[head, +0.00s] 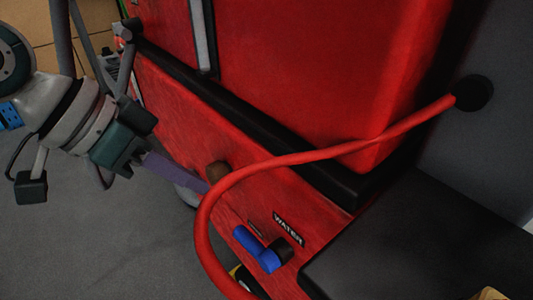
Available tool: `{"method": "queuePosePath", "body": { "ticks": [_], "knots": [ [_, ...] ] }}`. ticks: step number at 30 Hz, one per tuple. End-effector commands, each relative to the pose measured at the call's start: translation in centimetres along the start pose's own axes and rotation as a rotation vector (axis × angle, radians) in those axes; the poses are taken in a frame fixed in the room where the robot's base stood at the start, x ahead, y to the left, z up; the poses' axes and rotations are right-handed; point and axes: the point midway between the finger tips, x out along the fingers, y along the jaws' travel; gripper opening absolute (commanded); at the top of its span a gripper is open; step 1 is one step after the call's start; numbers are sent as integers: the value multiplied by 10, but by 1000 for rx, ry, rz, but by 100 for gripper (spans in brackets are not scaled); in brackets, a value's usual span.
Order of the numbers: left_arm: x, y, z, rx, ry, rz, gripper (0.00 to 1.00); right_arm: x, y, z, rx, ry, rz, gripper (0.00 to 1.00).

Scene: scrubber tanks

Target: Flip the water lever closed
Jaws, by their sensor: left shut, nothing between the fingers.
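The water lever (256,246) is a blue handle on a dark pivot, on the lower red side of the machine beside a "WATER" label (289,228). It lies slanted along the panel, from upper left to the dark pivot at lower right. My left gripper (202,186) comes in from the left with its purple-grey fingers shut and empty. My right gripper is not in view.
A red hose (290,160) loops from a dark port (474,92) down past the panel, between my fingertips and the lever. The red tank (320,70) rises above. A dark ledge (420,240) is right of the lever. Grey floor (90,240) is open at lower left.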

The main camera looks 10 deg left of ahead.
Motion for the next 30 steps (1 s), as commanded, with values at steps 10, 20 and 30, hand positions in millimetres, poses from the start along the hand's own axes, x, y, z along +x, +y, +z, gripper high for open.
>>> {"method": "queuePosePath", "body": {
  "ticks": [10, 20, 30],
  "knots": [
    [4, -3, 1, -1, 3, 0, 0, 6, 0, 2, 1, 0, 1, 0],
    [28, -3, 3, -3, 3, 4, 0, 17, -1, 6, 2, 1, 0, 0],
    [102, -3, 4, -2, 4, 3, 0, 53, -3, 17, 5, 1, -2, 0]
  ]
}}
